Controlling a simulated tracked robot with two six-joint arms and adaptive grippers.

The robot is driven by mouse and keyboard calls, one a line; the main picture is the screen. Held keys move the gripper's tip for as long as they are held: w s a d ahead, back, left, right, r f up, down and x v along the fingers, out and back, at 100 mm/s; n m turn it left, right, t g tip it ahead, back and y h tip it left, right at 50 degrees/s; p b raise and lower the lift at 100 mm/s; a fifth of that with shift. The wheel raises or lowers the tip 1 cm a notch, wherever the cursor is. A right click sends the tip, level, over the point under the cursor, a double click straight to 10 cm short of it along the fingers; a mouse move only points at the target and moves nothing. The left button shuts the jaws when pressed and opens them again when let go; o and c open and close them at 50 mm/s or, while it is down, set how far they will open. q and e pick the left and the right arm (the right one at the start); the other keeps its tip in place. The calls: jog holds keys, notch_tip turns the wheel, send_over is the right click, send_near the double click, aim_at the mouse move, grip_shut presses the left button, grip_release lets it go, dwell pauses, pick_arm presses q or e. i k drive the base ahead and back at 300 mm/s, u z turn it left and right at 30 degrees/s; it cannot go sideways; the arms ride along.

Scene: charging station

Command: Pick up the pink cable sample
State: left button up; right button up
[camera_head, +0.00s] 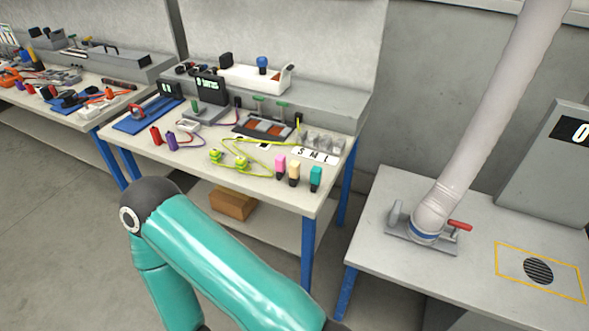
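The pink cable sample (280,166) stands upright near the front right edge of the middle workbench (225,185). Its lower end is dark. A cream sample (294,172) and a teal sample (316,178) stand in a row to its right, close but apart. A teal arm of mine crosses the lower part of the picture, in front of the bench. Neither gripper shows, and nothing is seen holding the pink sample.
Yellow-green cables (238,160) lie just left of the pink sample. A white S M L label (315,156) lies behind the samples. Red and purple pieces stand further left. A grey table (385,265) with a thick hose (490,110) stands at right, across a gap.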

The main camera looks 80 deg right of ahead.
aim_at(280, 160)
jog(key=z, duration=1.45)
jog(key=i, duration=0.75)
jog(key=z, duration=0.2)
jog(key=k, duration=0.85)
jog(key=z, duration=0.2)
jog(key=i, duration=1)
jog(key=u, duration=0.1)
